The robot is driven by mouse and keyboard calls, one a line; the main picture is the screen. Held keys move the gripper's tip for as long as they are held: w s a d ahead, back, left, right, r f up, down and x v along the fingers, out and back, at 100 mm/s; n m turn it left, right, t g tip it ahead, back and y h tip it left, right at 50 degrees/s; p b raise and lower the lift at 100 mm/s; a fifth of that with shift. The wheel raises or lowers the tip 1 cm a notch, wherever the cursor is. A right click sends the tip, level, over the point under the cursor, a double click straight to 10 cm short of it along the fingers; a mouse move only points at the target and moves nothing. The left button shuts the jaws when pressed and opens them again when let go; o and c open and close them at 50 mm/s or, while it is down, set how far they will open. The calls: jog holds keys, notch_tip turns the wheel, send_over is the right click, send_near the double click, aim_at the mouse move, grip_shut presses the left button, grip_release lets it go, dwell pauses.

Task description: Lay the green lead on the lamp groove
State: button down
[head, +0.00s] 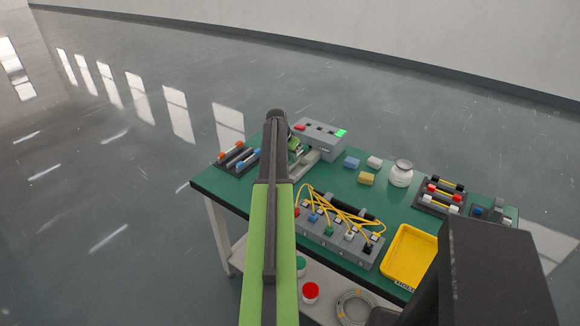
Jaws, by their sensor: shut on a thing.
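My gripper (294,150) is at the far end of my arm, low over the back left of the green table. My arm hides most of it. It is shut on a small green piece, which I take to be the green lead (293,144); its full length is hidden. Right beside it stands the grey lamp box (322,143), with a red part and a lit green patch on top. A pale grey grooved piece (306,160) lies in front of the box, partly behind my arm. I cannot tell whether the lead touches the groove.
A rack with orange and blue-ended leads (237,157) is at left. A grey socket strip (340,246) with coloured plugs and looped yellow cables is in front. Blocks (367,179), a white jar (400,174), another lead rack (440,196) and a yellow tray (408,259) stand rightward.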

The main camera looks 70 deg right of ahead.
jog(key=shift+f, duration=0.95)
jog(key=shift+r, duration=0.25)
jog(key=shift+f, duration=0.25)
jog(key=c, duration=1.3)
grip_release()
jog(key=shift+r, duration=0.1)
jog(key=shift+c, duration=0.2)
